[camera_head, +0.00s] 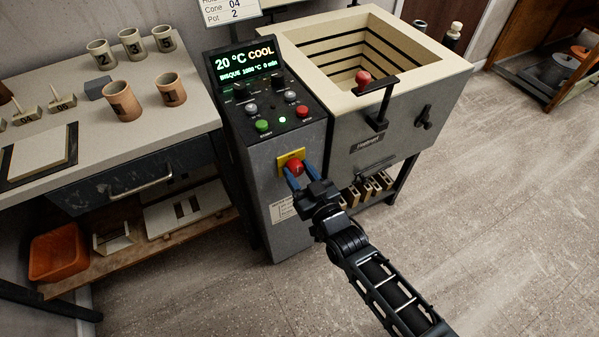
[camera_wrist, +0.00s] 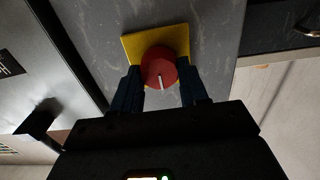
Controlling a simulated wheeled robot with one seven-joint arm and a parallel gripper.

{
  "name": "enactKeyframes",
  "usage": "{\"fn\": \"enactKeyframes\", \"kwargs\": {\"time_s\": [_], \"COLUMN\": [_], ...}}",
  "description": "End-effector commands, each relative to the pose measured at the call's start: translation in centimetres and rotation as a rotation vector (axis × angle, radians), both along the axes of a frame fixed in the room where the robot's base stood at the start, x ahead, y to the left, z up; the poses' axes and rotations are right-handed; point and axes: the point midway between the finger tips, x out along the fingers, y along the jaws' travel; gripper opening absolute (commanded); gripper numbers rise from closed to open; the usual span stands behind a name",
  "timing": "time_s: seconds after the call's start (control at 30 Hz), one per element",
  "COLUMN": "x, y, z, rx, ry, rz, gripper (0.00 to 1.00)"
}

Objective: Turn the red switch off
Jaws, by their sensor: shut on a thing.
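The red switch (camera_head: 295,167) is a round red knob on a yellow plate (camera_head: 283,156) on the front of the grey control cabinet. In the wrist view the red switch (camera_wrist: 158,68) shows a short white mark near its lower edge, and the yellow plate (camera_wrist: 131,46) sits tilted behind it. My gripper (camera_head: 296,176) reaches the knob from the front. Its blue fingers lie on either side of the knob, and it is shut on it. The fingertips (camera_wrist: 161,84) partly hide the knob's sides in the wrist view.
The control panel (camera_head: 270,90) above has a lit display reading 20 °C COOL and a green (camera_head: 263,126) and a red button. The open kiln (camera_head: 400,110) stands to the right. A worktable (camera_head: 160,118) with several cups is at left.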

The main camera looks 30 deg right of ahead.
Motion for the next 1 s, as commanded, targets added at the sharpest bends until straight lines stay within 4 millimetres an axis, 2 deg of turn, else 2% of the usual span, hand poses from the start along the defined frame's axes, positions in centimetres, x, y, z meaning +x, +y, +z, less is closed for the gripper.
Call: {"fn": "enactKeyframes", "kwargs": {"time_s": [0.37,1.0], "x": [0.00,0.02], "y": [0.00,0.17], "z": [-0.02,-0.30], "rx": [-0.118,-0.697], "ry": [0.000,-0.001], "rz": [-0.001,-0.003], "gripper": [0.13,0.13]}}
